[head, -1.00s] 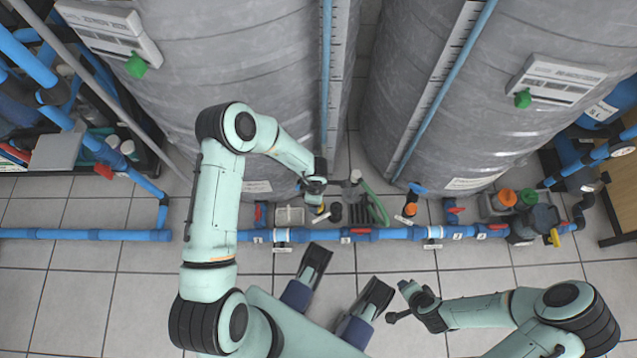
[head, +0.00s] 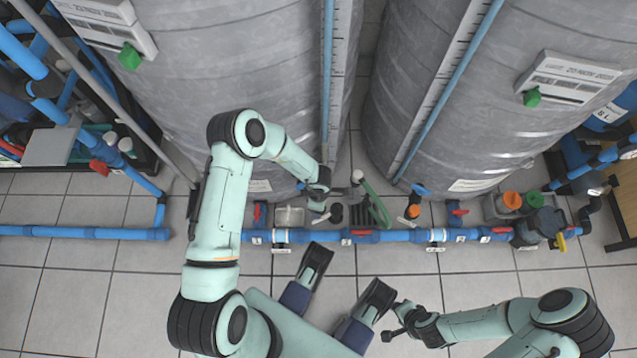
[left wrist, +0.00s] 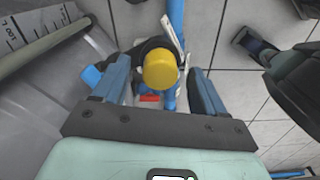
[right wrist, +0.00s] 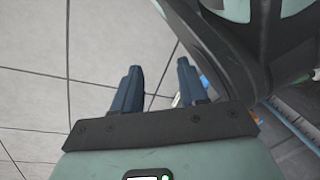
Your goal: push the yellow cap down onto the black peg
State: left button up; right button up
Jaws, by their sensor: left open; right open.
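The yellow cap (left wrist: 161,68) shows in the left wrist view, round and seen from its end, between the two blue fingers with gaps on both sides. My left gripper (left wrist: 159,84) is open around it and does not appear to touch it. A dark part shows behind the cap; I cannot tell if it is the black peg, or how the cap sits on it. In the head view my left gripper (head: 319,198) is over the pipe line between the tanks and hides the cap. My right gripper (right wrist: 160,72) is open and empty over the tiled floor.
A blue pipe (head: 395,236) with red valve handles runs across the floor. Two large grey tanks (head: 240,90) stand behind it. A green hose (head: 377,203) and an orange-topped fitting (head: 413,211) are right of my left gripper. Open tiled floor (head: 90,300) lies in front.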

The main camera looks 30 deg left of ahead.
pick_arm(q)
jog(key=c, duration=1.1)
pick_arm(e)
jog(key=w+a+r+t+p, duration=0.1)
jog(key=w+r+t+p, duration=0.1)
jog(key=w+r+p, duration=0.35)
pick_arm(q)
notch_tip(320, 180, up, 20)
jog(key=shift+p, duration=1.25)
pick_arm(e)
jog(key=s+a+r+n+g+y, duration=0.1)
jog(key=s+a+r+g, duration=0.1)
jog(key=s+r, duration=0.3)
jog(key=shift+s+a+r, duration=0.3)
jog(key=shift+s+a, duration=0.6)
jog(key=shift+s, duration=0.05)
